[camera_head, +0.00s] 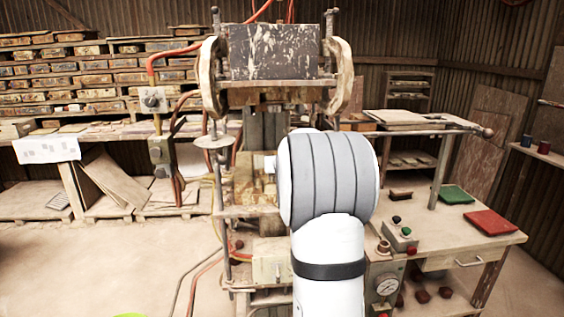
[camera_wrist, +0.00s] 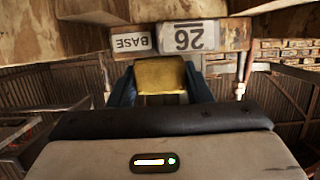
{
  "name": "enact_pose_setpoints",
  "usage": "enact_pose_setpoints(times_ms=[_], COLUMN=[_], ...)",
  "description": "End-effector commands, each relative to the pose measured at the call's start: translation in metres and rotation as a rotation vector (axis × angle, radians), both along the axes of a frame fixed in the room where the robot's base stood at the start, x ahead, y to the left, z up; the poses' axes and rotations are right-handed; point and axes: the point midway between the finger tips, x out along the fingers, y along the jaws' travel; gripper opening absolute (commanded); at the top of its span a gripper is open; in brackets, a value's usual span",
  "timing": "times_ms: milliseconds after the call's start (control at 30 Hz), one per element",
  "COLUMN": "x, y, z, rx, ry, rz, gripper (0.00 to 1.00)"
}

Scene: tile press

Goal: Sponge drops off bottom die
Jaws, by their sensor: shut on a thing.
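The press (camera_head: 273,52) stands in the middle of the head view, with its upper block raised between two posts. My white arm covers much of its lower middle, so my gripper and the bottom die are hidden there. In the wrist view my gripper (camera_wrist: 160,85) has its two blue fingers shut on a yellow sponge (camera_wrist: 161,74). Right beyond the sponge is a block with a label reading BASE and 26 (camera_wrist: 187,38), its lettering upside down. I cannot tell whether the sponge touches that block, or which die it is.
At right is a workbench (camera_head: 450,238) with a green pad (camera_head: 456,194), a red pad (camera_head: 491,222), a brush (camera_head: 400,195) and a button box (camera_head: 400,236). Shelves of tile moulds (camera_head: 95,77) line the back left. The floor at left is mostly open, with hoses near the press.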

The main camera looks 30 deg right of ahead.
Motion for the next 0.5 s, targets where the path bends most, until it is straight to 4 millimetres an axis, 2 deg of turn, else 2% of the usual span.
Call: enact_pose_setpoints(times_ms=[267, 500], x=[-0.014, -0.014], y=[0.007, 0.007], z=[-0.001, 0.001], rx=[0.002, 0.001], ry=[0.004, 0.002], rz=[0.000, 0.000], gripper=[0.25, 0.25])
